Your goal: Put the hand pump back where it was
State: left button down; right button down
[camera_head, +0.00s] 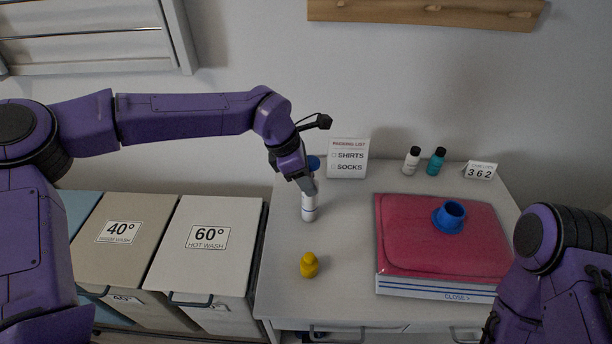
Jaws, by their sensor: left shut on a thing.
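The hand pump (309,208) is a slim white cylinder with dark print. It looks upright over the left part of the white table, and I cannot tell whether its foot touches the top. My left gripper (305,185) is shut on its upper part and hides some of it. A blue round part shows just behind the gripper. My right arm shows at the lower right, but its gripper is out of view.
A pink bag in a white tray (436,290) bears a blue collar (450,217). A yellow figure (309,265) stands in front of the pump. A packing list sign (347,158), two small bottles (411,161) and a number card (480,170) line the back. Laundry bins (206,275) stand left.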

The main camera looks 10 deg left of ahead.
pick_arm(q)
jog(key=shift+f, duration=0.1)
jog(key=c, duration=0.6)
grip_release()
jog(key=shift+c, duration=0.2)
jog(key=shift+r, duration=0.25)
jog(key=b+v, duration=0.1)
jog(key=v, duration=1.1)
jog(key=shift+d, duration=0.1)
